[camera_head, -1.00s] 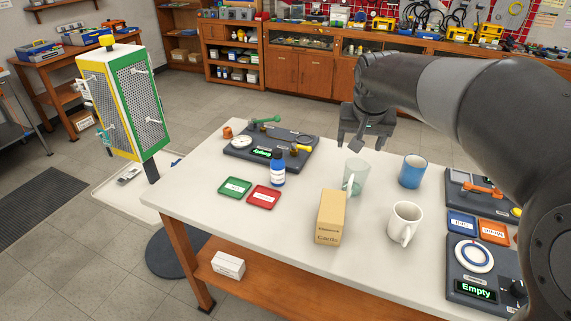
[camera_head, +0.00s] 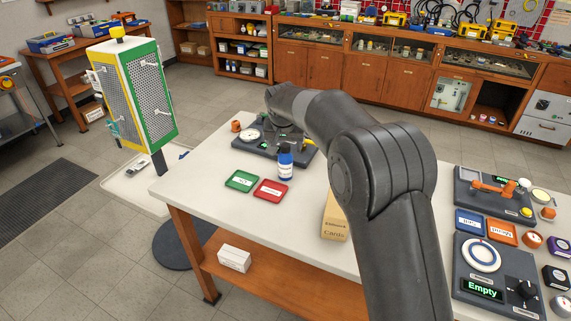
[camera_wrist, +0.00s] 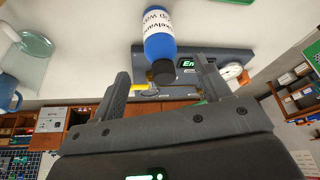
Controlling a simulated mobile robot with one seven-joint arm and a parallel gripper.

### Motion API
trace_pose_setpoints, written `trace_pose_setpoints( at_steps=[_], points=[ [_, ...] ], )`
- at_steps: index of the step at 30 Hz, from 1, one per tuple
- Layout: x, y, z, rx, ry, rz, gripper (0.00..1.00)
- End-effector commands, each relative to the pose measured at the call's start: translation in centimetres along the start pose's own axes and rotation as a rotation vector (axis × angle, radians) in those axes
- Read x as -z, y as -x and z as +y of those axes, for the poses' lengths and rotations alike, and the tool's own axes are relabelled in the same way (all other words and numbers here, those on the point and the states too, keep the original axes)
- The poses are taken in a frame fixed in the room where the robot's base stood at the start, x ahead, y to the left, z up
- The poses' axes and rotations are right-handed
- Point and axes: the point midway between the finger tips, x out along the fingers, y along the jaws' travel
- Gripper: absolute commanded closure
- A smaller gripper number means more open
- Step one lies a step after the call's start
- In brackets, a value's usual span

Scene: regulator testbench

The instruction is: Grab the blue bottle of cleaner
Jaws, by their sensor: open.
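The blue bottle of cleaner (camera_head: 285,165) stands upright on the white table, with a white label and a dark cap. In the wrist view the bottle (camera_wrist: 159,42) appears upside down, with its cap toward my gripper. My gripper (camera_wrist: 164,82) is open and empty, and the bottle appears between and beyond its two fingers. In the head view my gripper (camera_head: 287,134) is partly hidden, just behind the bottle's cap. I cannot tell whether a finger touches the bottle.
A green tray (camera_head: 241,180) and a red tray (camera_head: 270,190) lie in front of the bottle. A dark gauge panel (camera_head: 254,149) lies behind it. A cardboard box (camera_head: 334,222) stands to the right, partly behind my arm. A glass cup (camera_wrist: 34,45) shows in the wrist view.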

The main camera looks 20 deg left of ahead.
Motion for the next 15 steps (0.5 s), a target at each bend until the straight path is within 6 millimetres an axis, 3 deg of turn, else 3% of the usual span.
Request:
trace_pose_setpoints(
  at_steps=[3,8,15],
  points=[
    [0.0,-1.9,0.1,-0.001,0.000,-0.002,0.30],
    [0.1,-3.0,0.1,0.000,-0.001,0.000,0.30],
    [0.1,-6.3,0.1,-0.001,-0.001,-0.001,0.30]
  ],
)
